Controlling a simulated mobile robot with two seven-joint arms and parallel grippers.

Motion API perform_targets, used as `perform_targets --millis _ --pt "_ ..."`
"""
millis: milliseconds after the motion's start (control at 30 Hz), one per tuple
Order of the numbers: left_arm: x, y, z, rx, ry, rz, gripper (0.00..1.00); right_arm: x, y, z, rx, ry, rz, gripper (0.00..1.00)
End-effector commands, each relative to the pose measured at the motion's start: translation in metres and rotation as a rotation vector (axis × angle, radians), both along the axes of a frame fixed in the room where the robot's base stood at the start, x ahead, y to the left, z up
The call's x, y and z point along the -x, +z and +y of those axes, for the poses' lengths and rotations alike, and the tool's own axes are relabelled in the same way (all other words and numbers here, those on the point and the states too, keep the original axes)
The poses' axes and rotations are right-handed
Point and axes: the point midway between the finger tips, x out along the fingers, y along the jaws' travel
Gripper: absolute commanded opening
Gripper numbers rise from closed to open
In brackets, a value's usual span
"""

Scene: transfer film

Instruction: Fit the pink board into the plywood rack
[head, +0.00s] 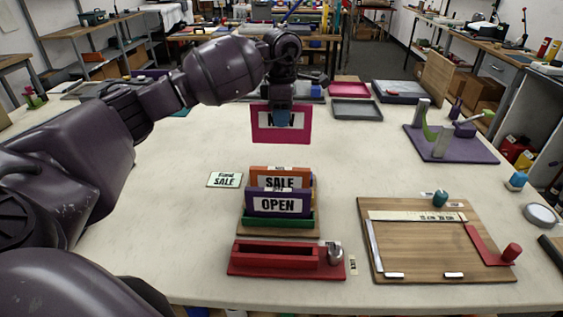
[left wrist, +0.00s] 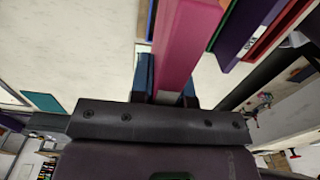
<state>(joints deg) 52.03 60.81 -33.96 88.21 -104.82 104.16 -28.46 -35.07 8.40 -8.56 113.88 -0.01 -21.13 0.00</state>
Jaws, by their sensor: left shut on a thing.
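The pink board (head: 264,135) with a white panel hangs upright in my left gripper (head: 283,116), above and behind the plywood rack (head: 280,233) in the head view. The board is apart from the rack. In the left wrist view the pink board (left wrist: 187,42) runs out between the two blue fingers of my left gripper (left wrist: 166,86), which is shut on it. The rack holds an orange SALE board (head: 280,172) and a purple OPEN board (head: 279,205), with a green piece low in front. The rack's slots are mostly hidden. My right gripper is not in view.
A red tray-like block (head: 285,262) stands in front of the rack. The left tabletop is clear.

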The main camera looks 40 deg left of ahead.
Motion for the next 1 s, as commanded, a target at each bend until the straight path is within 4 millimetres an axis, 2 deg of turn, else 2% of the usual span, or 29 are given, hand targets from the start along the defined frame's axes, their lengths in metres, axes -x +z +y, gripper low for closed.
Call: perform_targets --millis 100,333,500,667,900,1000 --pt "0.001 -0.027 0.0 0.002 -0.001 0.003 0.0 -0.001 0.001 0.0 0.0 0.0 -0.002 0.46" --pt "0.001 -0.073 -0.001 0.002 -0.001 0.003 0.0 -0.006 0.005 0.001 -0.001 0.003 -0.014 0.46" --pt "0.0 -0.089 0.0 0.001 -0.001 0.001 0.0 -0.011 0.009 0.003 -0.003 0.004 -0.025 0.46" --pt "0.0 -0.097 0.0 0.001 0.0 0.001 0.0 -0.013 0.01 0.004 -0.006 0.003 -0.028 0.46" --pt "0.0 -0.128 -0.001 0.002 -0.001 0.003 0.0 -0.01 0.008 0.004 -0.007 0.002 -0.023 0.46" --pt "0.0 -0.134 0.0 0.001 0.0 0.0 0.0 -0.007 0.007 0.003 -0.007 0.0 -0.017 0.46"
